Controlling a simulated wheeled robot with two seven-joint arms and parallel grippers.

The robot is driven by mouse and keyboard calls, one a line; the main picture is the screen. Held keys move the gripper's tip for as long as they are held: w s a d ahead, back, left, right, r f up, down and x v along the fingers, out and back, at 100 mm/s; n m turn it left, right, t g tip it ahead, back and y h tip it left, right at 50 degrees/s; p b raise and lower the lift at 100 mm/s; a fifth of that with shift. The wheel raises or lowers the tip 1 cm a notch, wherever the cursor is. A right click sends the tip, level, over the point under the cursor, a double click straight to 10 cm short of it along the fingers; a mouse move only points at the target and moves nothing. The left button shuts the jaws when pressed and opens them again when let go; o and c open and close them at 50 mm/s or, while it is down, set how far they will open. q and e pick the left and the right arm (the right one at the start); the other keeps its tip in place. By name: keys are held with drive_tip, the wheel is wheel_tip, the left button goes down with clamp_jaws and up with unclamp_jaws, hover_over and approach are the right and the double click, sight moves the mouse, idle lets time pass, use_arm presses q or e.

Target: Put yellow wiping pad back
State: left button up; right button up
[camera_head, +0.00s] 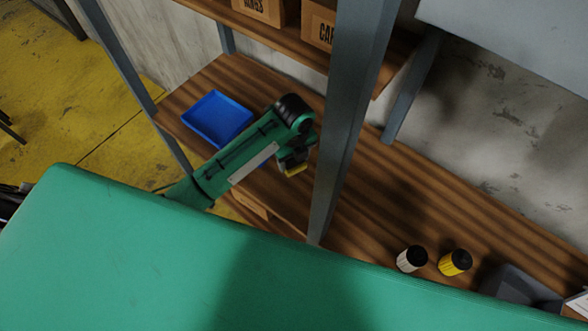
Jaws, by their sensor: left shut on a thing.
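My left gripper (293,165) is above the wooden shelf, just left of a grey metal post. It is shut on the yellow wiping pad (297,169), and only a small yellow edge of the pad shows below the dark jaws. The pad seems to be held above the boards; the exact gap is hard to tell. A blue tray (218,118) lies on the same shelf, left of the gripper, and looks empty. My right gripper is not in view.
The grey post (350,120) stands close right of the gripper. Cardboard boxes (321,27) sit on the shelf above. A white-bodied bottle (411,259), a yellow bottle (455,262) and a grey bin (519,287) stand at the lower right. Boards right of the post are mostly clear.

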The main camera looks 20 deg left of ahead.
sight(294, 165)
use_arm(q)
wheel_tip(294, 165, down, 3)
drive_tip(key=shift+f+p, duration=0.15)
drive_tip(key=shift+p, duration=0.15)
wheel_tip(294, 165, down, 3)
drive_tip(key=shift+f+p, duration=0.1)
drive_tip(key=shift+p, duration=0.4)
drive_tip(key=shift+f, duration=0.35)
drive_tip(key=shift+f, duration=0.1)
drive_tip(key=o, duration=0.9)
